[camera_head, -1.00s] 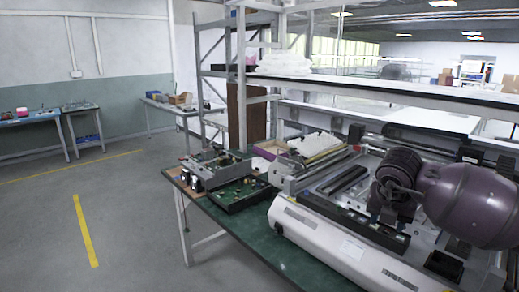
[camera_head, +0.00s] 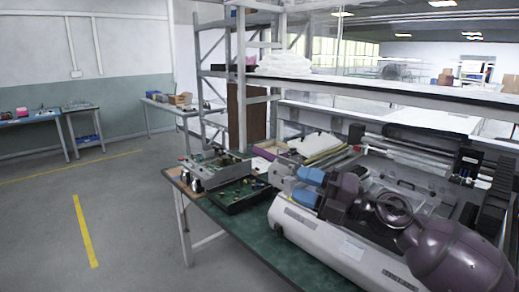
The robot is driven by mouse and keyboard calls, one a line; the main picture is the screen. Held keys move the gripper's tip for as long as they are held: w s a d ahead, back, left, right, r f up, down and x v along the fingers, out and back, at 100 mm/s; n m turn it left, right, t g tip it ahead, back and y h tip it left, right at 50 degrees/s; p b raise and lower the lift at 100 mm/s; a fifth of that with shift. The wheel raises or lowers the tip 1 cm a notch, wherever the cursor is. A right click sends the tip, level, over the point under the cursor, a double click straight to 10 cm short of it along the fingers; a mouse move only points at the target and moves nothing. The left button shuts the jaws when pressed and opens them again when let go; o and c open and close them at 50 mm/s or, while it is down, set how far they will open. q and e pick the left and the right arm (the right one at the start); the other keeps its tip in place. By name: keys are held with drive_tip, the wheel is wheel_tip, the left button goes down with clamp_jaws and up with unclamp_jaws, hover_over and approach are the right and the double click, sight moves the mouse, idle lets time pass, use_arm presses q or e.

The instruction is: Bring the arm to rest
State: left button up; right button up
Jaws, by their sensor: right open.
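My right gripper (camera_head: 308,187) points to the left in the head view, with two blue fingertips standing apart and nothing visible between them. It shows in front of the large white machine (camera_head: 330,237) on the green workbench (camera_head: 255,235). My dark purple right arm (camera_head: 460,262) comes in from the lower right and covers part of the machine. Whether the gripper touches the machine cannot be told from this view. My left gripper is not in view.
An open circuit-board unit (camera_head: 215,168) and a dark tray with green boards (camera_head: 240,195) lie at the bench's left end. A shelf (camera_head: 400,92) runs above the machine. Open grey floor (camera_head: 130,220) lies to the left.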

drive_tip(key=s+d+f+m+t+h, duration=0.1)
drive_tip(key=d+f+m+t+h, duration=0.5)
drive_tip(key=f+m, duration=0.55)
drive_tip(key=s+d+f+m+t+h, duration=0.2)
drive_tip(key=d+f+m+t+h, duration=0.35)
drive_tip(key=f+m, duration=0.55)
drive_tip(key=s+d+f+m+g+h, duration=0.3)
drive_tip(key=s+f+m+g, duration=0.1)
drive_tip(key=s+f, duration=0.6)
drive_tip(key=s+d+f+m+g+h, duration=0.4)
drive_tip(key=s+f+m, duration=0.2)
drive_tip(key=s+f, duration=0.5)
drive_tip(key=s, duration=0.4)
drive_tip(key=shift+s+f, duration=0.25)
drive_tip(key=shift+s, duration=0.05)
